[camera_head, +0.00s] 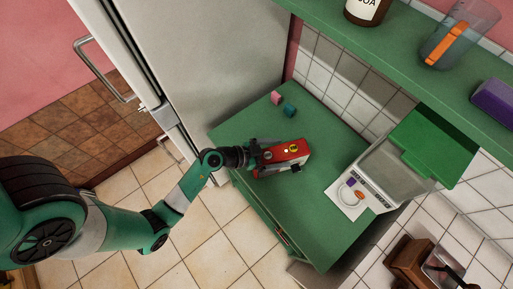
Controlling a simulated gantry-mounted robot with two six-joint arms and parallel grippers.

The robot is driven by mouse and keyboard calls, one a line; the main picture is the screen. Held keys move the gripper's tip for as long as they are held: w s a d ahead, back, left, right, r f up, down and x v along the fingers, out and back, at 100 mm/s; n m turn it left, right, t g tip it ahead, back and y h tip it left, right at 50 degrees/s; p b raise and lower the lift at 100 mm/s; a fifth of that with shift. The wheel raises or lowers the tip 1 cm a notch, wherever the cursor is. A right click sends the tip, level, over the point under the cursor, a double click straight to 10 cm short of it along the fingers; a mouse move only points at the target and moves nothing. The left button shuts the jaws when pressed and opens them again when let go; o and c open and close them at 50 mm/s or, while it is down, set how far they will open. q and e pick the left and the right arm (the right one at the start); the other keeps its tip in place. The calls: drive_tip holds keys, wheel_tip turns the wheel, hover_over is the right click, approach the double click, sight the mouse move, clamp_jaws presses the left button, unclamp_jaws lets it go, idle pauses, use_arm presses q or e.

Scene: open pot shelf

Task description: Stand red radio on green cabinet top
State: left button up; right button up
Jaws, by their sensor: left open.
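The red radio (288,151), with a yellow round detail on its red upper face, rests on or just above the green cabinet top (305,205); I cannot tell for certain whether it touches. My left gripper (262,158) is at the radio's left end, with its jaws open. The fingers are small and partly merge with the radio, so contact is unclear. My right gripper is out of view.
A green shelf (385,60) overhangs the back. The cabinet top's front is clear.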

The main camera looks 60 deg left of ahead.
use_arm(q)
drive_tip(key=p+v, duration=0.3)
drive_tip(key=v, duration=0.8)
